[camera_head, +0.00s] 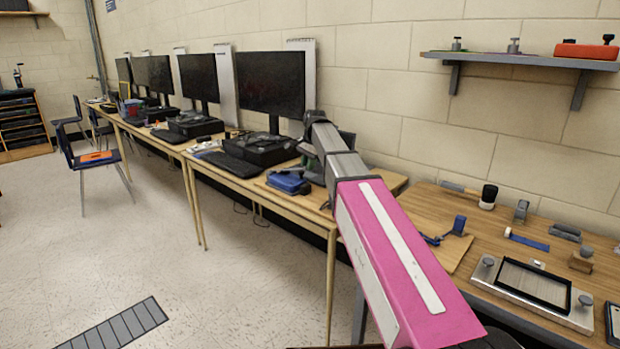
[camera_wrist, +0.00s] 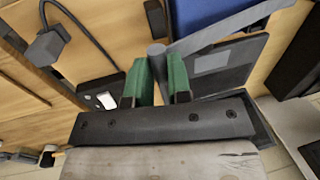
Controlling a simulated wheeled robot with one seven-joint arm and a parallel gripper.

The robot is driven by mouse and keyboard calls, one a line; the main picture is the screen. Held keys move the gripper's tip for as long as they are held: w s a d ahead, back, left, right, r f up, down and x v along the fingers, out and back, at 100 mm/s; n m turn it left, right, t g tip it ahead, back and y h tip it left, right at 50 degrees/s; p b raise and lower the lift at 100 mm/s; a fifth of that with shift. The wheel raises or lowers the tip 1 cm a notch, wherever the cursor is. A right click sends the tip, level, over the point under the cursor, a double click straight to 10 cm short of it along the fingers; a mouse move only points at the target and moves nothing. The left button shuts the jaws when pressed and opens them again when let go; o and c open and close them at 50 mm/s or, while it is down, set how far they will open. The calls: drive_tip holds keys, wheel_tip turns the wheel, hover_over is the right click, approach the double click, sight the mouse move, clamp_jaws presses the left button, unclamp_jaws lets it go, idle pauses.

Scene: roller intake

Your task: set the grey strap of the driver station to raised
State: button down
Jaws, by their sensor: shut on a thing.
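In the wrist view my gripper (camera_wrist: 159,75) has its two green fingers shut on the rounded end of the grey strap (camera_wrist: 218,32). The strap runs from the fingers up to the right, above a dark flat case with a lighter grey patch, which looks like the driver station (camera_wrist: 238,58). The strap's far end leaves the top of the picture. In the head view my gripper (camera_head: 306,161) is small and partly hidden by my arm, over the bench beside the monitors. The strap cannot be made out there.
A blue case (camera_head: 289,184) lies on the bench close to my gripper. A black keyboard (camera_head: 232,164) and a monitor (camera_head: 271,85) stand to the left. In the wrist view a dark lamp-like head on a curved cable (camera_wrist: 45,47) is at upper left.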

drive_tip(key=w+a+r, duration=0.7)
drive_tip(key=w+a, duration=0.2)
drive_tip(key=w+a+r, duration=0.6)
drive_tip(key=w+a, duration=0.4)
drive_tip(key=shift+w+a+r, duration=0.15)
drive_tip(key=shift+a+r, duration=0.1)
drive_tip(key=shift+r, duration=0.15)
drive_tip(key=c, duration=1.9)
unclamp_jaws()
drive_tip(key=shift+w+a+f+g+h, duration=0.2)
drive_tip(key=shift+w+a+g+h, duration=0.3)
drive_tip(key=shift+w+a, duration=0.4)
drive_tip(key=shift+o, duration=0.6)
drive_tip(key=shift+a, duration=0.1)
drive_tip(key=o, duration=1)
drive_tip(key=shift+a+f, duration=0.1)
drive_tip(key=shift+f, duration=0.05)
drive_tip(key=shift+c, duration=0.2)
drive_tip(key=shift+s+d, duration=0.15)
drive_tip(key=shift+d, duration=0.05)
drive_tip(key=shift+c, duration=1)
